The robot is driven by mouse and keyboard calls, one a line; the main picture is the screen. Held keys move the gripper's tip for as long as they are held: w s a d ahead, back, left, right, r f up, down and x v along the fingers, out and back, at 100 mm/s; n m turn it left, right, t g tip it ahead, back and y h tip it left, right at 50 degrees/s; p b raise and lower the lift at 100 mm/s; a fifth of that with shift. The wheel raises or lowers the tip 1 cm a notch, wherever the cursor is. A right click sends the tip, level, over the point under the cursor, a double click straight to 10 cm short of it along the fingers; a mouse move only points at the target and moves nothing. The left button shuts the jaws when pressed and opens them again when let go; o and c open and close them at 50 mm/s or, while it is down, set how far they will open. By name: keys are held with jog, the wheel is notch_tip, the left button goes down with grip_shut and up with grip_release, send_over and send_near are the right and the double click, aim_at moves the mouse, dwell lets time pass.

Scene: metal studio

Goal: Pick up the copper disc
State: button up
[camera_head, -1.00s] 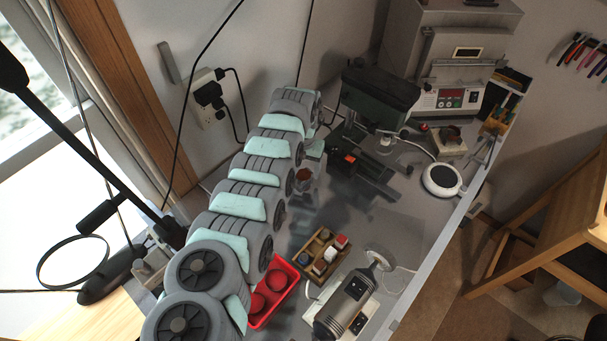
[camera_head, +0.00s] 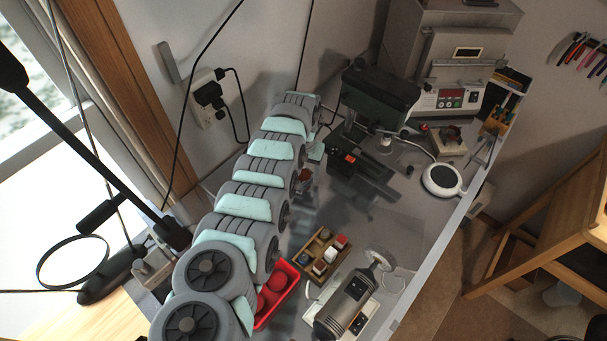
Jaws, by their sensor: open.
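The copper disc (camera_head: 304,175) shows as a small reddish-brown shape on the grey bench, just right of my arm. My arm covers part of it, so its full outline is hidden. My arm reaches from the lower left to the back of the bench. My gripper (camera_head: 315,151) is at its far end, low over the bench and a little behind the disc. It is open and appears apart from the disc. The fingertips are small and mostly hidden by the arm.
A drill press (camera_head: 378,95) stands just right of my gripper. A red tray (camera_head: 291,292) with round red things, a wooden box of small parts (camera_head: 322,258) and a grinder-like motor (camera_head: 345,305) are nearer. The bench between is clear.

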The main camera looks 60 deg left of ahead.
jog(key=shift+c, duration=0.4)
jog(key=c, duration=1.4)
